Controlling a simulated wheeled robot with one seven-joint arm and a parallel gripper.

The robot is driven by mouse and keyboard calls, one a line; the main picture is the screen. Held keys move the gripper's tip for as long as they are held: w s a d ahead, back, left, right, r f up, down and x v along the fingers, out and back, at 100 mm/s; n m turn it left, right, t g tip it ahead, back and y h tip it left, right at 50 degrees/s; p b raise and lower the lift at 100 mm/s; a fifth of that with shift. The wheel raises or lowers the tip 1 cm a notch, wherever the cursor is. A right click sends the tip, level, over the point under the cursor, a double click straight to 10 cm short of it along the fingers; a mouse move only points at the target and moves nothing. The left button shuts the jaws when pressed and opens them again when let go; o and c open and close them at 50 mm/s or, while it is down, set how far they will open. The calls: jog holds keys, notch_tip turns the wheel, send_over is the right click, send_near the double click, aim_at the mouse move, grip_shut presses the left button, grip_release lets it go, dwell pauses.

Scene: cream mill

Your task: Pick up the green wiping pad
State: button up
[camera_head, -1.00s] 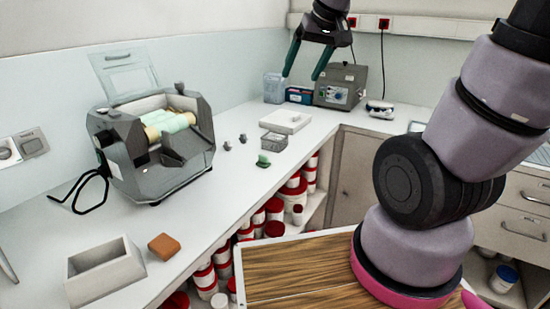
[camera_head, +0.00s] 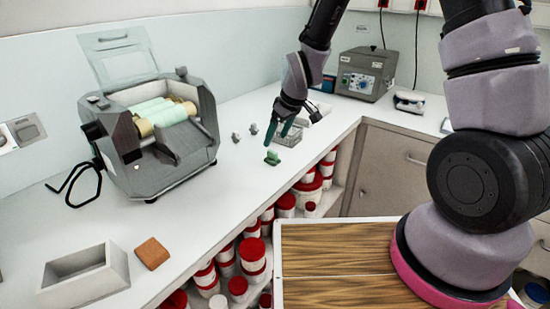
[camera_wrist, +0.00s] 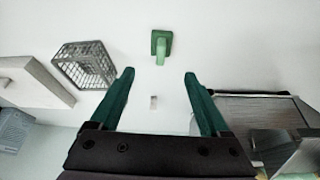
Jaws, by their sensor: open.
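The green wiping pad (camera_head: 272,157) lies on the white counter near its front edge, with a raised grip on top. In the wrist view the pad (camera_wrist: 161,43) shows ahead of and between my fingertips, apart from them. My gripper (camera_head: 279,138) hangs above the counter just behind the pad, pointing down. In the wrist view my gripper (camera_wrist: 160,75) has its two green fingers spread wide, with nothing between them.
A grey wire basket (camera_wrist: 84,64) stands beside the pad, close to my fingers. Two small grey pieces (camera_head: 236,137) lie nearby. A roller mill (camera_head: 160,135) stands to the left. An orange-brown block (camera_head: 152,253) and an open grey box (camera_head: 85,274) lie at front left.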

aim_at(273, 152)
jog(key=shift+x, duration=1.05)
jog(key=x, duration=0.5)
jog(key=shift+s+d+f, duration=0.2)
jog(key=shift+f, duration=0.2)
grip_shut()
